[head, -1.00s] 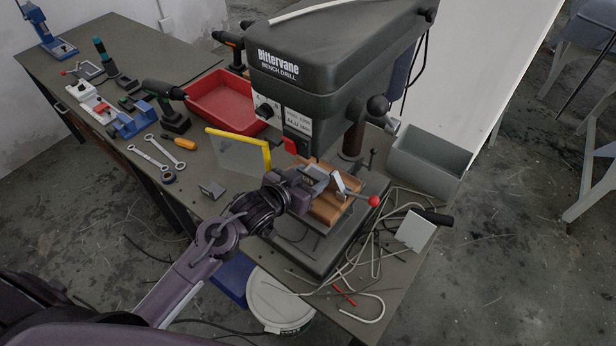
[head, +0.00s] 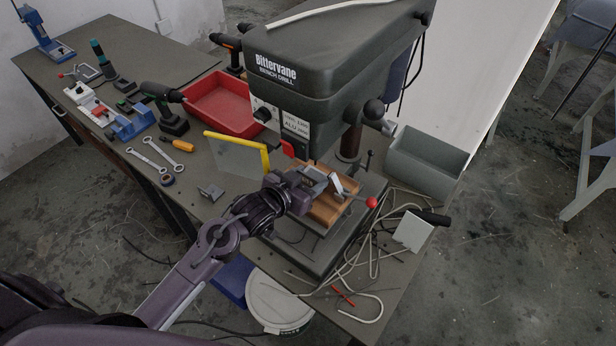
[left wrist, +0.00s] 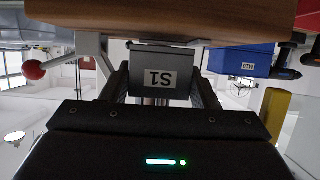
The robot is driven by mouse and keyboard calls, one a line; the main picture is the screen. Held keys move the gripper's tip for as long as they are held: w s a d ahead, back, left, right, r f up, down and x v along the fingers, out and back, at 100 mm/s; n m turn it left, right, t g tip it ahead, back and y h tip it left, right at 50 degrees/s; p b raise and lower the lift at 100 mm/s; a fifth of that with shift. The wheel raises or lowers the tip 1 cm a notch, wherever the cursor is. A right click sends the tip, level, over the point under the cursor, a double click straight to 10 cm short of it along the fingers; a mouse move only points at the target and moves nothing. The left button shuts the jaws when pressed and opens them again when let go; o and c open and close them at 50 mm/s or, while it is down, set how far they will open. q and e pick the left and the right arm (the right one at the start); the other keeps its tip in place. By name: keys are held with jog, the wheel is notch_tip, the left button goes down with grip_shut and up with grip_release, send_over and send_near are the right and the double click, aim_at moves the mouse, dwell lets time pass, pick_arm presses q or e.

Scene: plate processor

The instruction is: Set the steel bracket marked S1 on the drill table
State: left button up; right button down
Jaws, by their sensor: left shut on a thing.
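The steel bracket marked S1 (left wrist: 160,75) is a grey plate with a white label, upside down in the left wrist view. My left gripper (left wrist: 163,88) is shut on it, with a dark finger on each side. In the head view my left gripper (head: 312,186) is under the drill head, at the wooden block (head: 338,208) on the drill table. The bracket is partly hidden there by the gripper. In the wrist view the wooden block (left wrist: 190,18) lies close to the bracket's edge; I cannot tell whether they touch. My right gripper is not in view.
The bench drill (head: 330,85) stands close above my gripper. A red-knobbed lever (head: 371,202) sticks out at right. A yellow-edged clear guard (head: 240,158) and a small grey bracket (head: 211,192) are at left. Loose cables (head: 375,255) and a grey bin (head: 428,160) are at right.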

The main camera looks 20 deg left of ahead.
pick_arm(q)
jog(key=shift+f, duration=0.4)
dwell(0.8)
jog(key=o, duration=1.3)
jog(key=shift+o, duration=0.3)
jog(key=shift+o, duration=1.4)
